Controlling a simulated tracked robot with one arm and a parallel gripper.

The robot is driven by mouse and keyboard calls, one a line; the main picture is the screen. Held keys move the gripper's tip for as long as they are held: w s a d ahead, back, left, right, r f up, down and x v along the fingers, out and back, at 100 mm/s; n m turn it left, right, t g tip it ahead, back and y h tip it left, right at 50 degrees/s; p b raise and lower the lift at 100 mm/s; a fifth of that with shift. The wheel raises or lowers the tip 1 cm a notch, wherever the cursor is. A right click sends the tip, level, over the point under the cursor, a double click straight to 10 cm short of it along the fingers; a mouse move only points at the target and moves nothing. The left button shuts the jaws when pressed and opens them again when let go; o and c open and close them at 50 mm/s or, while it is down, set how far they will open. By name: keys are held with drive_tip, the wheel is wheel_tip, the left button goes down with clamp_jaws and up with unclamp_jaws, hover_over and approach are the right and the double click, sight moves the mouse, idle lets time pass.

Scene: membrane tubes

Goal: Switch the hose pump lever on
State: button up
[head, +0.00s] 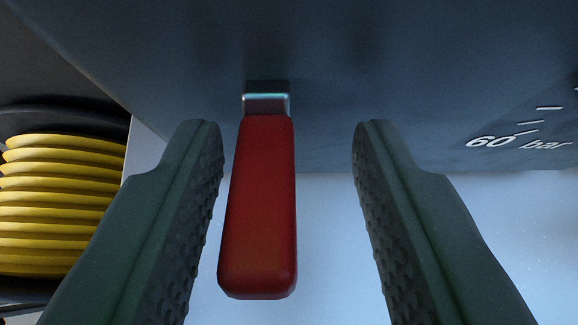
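The red lever (259,205) sticks out of the dark blue-grey pump housing (330,60) on a short metal stub (267,104) and points toward the camera and down in the picture. My gripper (288,135) is open, with one textured finger on each side of the lever. The lever is closer to the left finger, with a very narrow gap or light contact that I cannot tell apart. A wide gap separates it from the right finger. The lever's far end at the metal stub is in view.
A coil of yellow hose (60,205) on a dark reel lies at the left, close beside my left finger. White scale marks reading "60 bar" (518,142) are on the housing at the right. A pale blue-white surface (325,250) below the housing looks clear.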

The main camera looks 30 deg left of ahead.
drive_tip(key=shift+s+a, duration=0.15)
drive_tip(key=shift+s+r, duration=0.2)
drive_tip(key=shift+s, duration=0.05)
drive_tip(key=v, duration=1.3)
drive_tip(key=shift+p, duration=0.3)
drive_tip(key=shift+d+f, duration=0.1)
drive_tip(key=shift+d, duration=0.1)
drive_tip(key=s+d+r+m+t+h, duration=0.1)
drive_tip(key=d+r+m+t, duration=0.1)
drive_tip(key=d+r, duration=0.85)
drive_tip(key=s+d+r+m+t+h, duration=0.1)
drive_tip(key=s+d+r+t, duration=0.1)
drive_tip(key=d+r, duration=0.9)
drive_tip(key=s+d+r+m+t+h, duration=0.1)
drive_tip(key=s+d+r, duration=0.5)
drive_tip(key=d, duration=0.3)
drive_tip(key=s+d+r+m+t+h, duration=0.1)
drive_tip(key=s+d+r+m+h, duration=0.1)
drive_tip(key=s+d+r, duration=0.5)
drive_tip(key=s+d, duration=0.1)
drive_tip(key=d, duration=0.1)
drive_tip(key=shift+s+d+h, duration=0.3)
